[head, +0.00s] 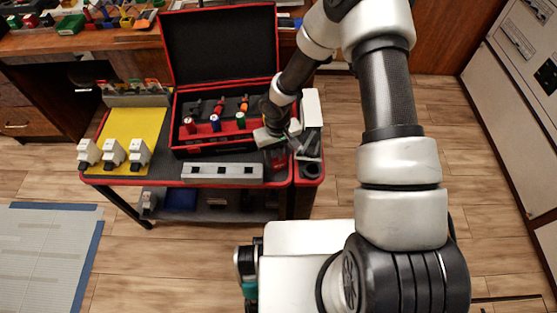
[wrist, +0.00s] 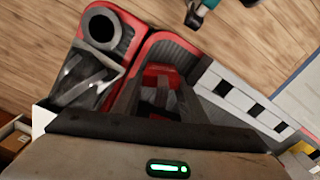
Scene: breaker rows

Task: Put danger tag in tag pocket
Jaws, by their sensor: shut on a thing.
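My gripper (head: 277,146) is over the right front corner of the cart top, beside the open toolbox. In the wrist view its two dark fingers (wrist: 157,98) are closed around a red piece that looks like the danger tag (wrist: 162,74). Only part of the tag shows between the fingers; its lower part and any writing are hidden or too small. I cannot clearly identify the tag pocket. A red-rimmed side caddy (head: 322,168) with dark compartments is just right of the gripper; it shows at the left in the wrist view (wrist: 128,62).
The black and red toolbox (head: 222,50) stands open, holding several coloured-handled tools. A grey strip with dark square openings (head: 240,180) lies along the cart's front edge. A yellow mat (head: 133,128) with white breakers (head: 113,153) is at the left. Clear floor lies in front.

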